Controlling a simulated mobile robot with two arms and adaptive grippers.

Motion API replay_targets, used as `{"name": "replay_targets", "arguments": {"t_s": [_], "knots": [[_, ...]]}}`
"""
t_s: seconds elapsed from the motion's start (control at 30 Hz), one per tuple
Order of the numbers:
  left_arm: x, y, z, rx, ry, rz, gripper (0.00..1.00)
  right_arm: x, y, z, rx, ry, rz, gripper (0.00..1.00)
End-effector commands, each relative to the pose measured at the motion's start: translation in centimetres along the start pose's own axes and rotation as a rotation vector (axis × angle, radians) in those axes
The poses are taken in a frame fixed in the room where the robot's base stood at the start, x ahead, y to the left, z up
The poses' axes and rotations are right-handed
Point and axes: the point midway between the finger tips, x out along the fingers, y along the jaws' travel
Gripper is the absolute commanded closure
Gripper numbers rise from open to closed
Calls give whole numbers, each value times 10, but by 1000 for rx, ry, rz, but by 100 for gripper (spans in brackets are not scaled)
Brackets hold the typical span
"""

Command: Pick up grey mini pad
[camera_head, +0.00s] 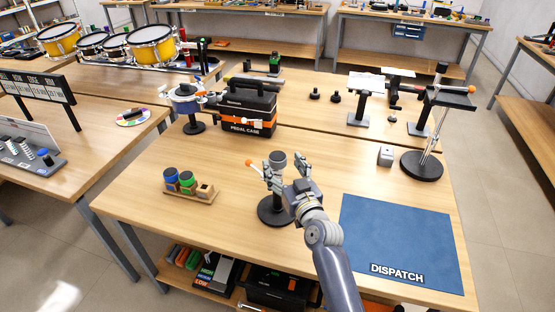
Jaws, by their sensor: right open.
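A small grey round piece (278,158), which looks like the grey mini pad, shows above a stand with a round black base (270,212) near the middle of the table. My right gripper (282,166) is open, with one finger on each side of the grey piece. I cannot tell whether the fingers touch it. The gripper hides most of the stand's post. My left gripper is not in view.
A wooden holder (197,198) with a blue and a green pad stands to the left. A blue DISPATCH mat (400,235) lies clear at right. A black pedal case (250,108) and several stands are farther back, including one with a round black base (422,168).

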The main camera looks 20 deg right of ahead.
Motion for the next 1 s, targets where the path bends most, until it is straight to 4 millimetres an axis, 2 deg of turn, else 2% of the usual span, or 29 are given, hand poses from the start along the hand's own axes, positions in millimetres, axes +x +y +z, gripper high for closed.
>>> {"name": "replay_targets", "arguments": {"t_s": [0.5, 0.8, 0.83, 0.87, 1.0], "knots": [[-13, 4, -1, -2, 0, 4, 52, 49, 0, 1, -1, -1, -1, 32], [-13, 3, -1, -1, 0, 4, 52, 53, 0, 2, 0, -1, 0, 32], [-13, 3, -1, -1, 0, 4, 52, 53, 0, 2, 0, -1, 0, 35], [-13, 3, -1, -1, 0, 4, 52, 53, 0, 2, 0, -1, -1, 42], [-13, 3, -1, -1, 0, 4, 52, 52, 0, 2, 0, -1, -1, 73]]}}
